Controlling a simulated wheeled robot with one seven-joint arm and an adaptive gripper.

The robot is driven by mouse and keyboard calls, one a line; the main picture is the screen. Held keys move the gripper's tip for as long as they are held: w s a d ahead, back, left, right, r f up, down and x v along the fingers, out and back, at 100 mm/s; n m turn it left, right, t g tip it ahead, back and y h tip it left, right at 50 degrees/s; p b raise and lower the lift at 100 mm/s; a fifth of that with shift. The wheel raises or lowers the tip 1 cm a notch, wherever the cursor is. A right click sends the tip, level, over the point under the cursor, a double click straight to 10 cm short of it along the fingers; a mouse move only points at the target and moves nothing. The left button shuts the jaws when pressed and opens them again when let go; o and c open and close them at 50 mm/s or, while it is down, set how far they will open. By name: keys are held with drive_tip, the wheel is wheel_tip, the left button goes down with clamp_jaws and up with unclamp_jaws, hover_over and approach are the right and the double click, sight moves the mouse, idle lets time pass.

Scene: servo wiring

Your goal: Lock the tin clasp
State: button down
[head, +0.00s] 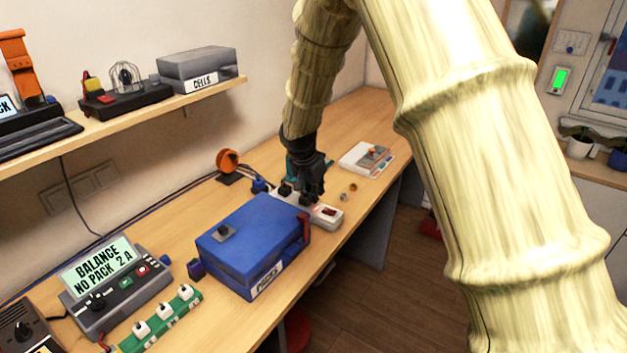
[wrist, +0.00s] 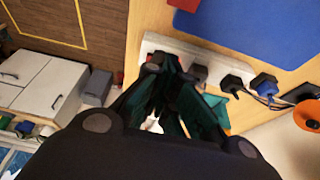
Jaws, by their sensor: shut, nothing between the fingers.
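The blue tin (head: 240,240) sits on the workbench with its lid down, a small grey knob on top and a white label on its front. A red clasp (head: 304,228) shows at the tin's right end in the head view. I cannot tell whether it is locked. In the wrist view a blue surface (wrist: 260,30) at the top looks like the tin, with a bit of red at its edge. My gripper (head: 314,197) is shut and empty, beyond the clasp and above the power strip. Its dark green fingers (wrist: 168,85) come together in the wrist view.
The white power strip (wrist: 215,58) has black plugs, cords and a red switch, close to my fingers. A charger (head: 115,285) and a green strip (head: 160,322) lie left of the tin. A shelf (head: 130,112) overhangs the back left.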

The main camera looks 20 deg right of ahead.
sight(303, 227)
drive_tip(key=shift+s+a+f+p, duration=0.45)
drive_tip(key=shift+a+p, duration=0.15)
drive_tip(key=shift+p, duration=0.05)
drive_tip(key=shift+s+a+f+p, duration=0.4)
drive_tip(key=shift+s+a+p, duration=0.05)
drive_tip(key=shift+a+p, duration=0.15)
drive_tip(key=shift+s+f, duration=0.1)
drive_tip(key=shift+f, duration=0.05)
drive_tip(key=shift+a, duration=0.1)
